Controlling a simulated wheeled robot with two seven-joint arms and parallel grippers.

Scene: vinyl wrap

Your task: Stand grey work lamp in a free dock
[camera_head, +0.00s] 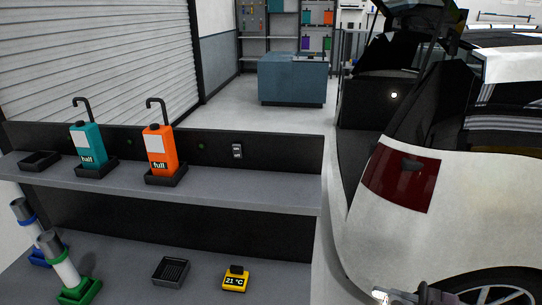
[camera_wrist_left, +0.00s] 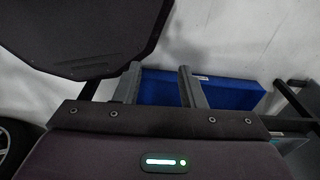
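No grey work lamp shows clearly in either view. On the upper shelf in the head view, a teal lamp (camera_head: 88,146) labelled "half" and an orange lamp (camera_head: 160,150) labelled "full" stand upright in black docks, each with a hook on top. Left of them is an empty black dock (camera_head: 39,161). My left gripper (camera_wrist_left: 158,75) is open with nothing between its fingers; it does not show clearly in the head view. Part of an arm or gripper (camera_head: 425,296), probably my right, shows at the bottom right edge; its fingers cannot be made out.
On the lower shelf (camera_head: 205,262) are white-and-grey cylinders in blue and green bases, a black tray (camera_head: 171,270) and a yellow 21 °C thermometer (camera_head: 236,279). A white car (camera_head: 455,220) with a raised tailgate stands right. A blue block (camera_wrist_left: 235,93) lies beyond my left fingers.

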